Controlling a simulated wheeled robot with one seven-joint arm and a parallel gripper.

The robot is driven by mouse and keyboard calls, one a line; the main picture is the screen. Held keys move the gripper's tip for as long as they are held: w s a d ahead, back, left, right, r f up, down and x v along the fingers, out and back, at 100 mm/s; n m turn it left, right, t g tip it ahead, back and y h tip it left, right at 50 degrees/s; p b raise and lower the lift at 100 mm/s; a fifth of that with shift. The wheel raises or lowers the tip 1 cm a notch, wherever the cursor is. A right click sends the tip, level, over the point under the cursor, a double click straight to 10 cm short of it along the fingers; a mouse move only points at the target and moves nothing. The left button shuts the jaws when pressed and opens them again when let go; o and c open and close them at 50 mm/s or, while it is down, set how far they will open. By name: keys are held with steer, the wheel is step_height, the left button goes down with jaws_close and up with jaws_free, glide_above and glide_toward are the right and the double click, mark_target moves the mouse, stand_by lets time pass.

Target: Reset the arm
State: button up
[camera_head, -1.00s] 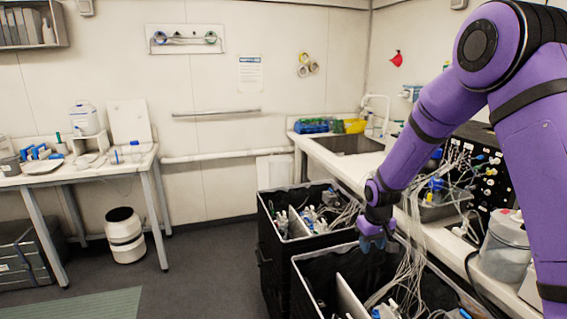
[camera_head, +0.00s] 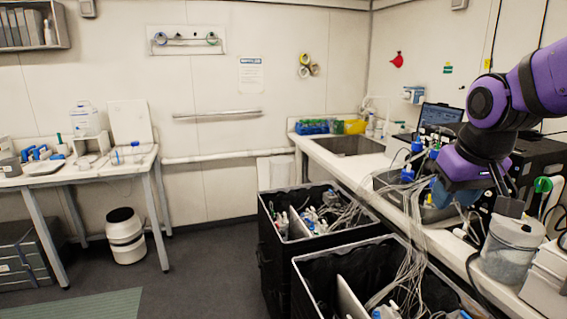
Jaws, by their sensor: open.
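My purple arm (camera_head: 535,85) comes in from the right edge and is folded back over the right-hand counter. My gripper (camera_head: 452,193) hangs at the arm's end, with blue-grey fingers, above the counter and beside the bundle of pale tubes. It is open. I see nothing held in it, though the fingers are small and partly merge with the clutter behind.
Black crates (camera_head: 322,258) with cables and bottles stand on the floor before the counter. A clear lidded container (camera_head: 508,250) and a white box (camera_head: 545,285) sit near the gripper. A laptop (camera_head: 440,117) and sink (camera_head: 348,146) lie behind.

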steer(key=s+r+m+t, duration=0.1)
steer(key=s+r, duration=0.1)
steer(key=s, duration=1.2)
steer(key=shift+s+d+r, duration=0.25)
steer(key=shift+d+r, duration=0.15)
